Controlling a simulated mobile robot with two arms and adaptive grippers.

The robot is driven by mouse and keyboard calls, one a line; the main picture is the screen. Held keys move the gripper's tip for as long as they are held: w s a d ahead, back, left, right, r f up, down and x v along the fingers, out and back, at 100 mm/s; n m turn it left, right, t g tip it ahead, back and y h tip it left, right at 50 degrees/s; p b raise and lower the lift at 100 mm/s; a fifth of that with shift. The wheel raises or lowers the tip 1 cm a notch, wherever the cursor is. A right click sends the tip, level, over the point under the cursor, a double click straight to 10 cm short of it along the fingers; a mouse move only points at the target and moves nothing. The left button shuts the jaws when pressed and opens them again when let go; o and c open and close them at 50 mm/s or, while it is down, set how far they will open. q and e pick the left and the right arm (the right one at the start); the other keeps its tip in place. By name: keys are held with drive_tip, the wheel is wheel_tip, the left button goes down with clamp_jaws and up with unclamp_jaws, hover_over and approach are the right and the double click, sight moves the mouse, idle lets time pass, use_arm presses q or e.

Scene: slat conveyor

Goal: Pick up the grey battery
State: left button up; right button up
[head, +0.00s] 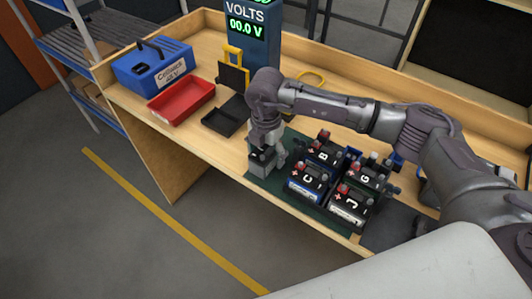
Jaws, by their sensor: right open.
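A small grey battery (258,170) with a dark top stands at the left end of the dark green mat (330,218), near the bench's front edge. My right gripper (266,154) is open, pointing down right over it; its fingers hide part of the top. I cannot tell whether the fingers touch it. My left gripper is not in view.
Batteries marked B (323,157), C (306,184), G (364,178) and J (348,205) stand close together right of my gripper. A red tray (181,102), a blue box (153,66), an open black case (226,115) and a voltmeter (252,30) are further left and back.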

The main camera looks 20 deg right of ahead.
drive_tip(key=c, duration=1.4)
drive_tip(key=shift+c, duration=0.2)
drive_tip(key=shift+r, duration=0.15)
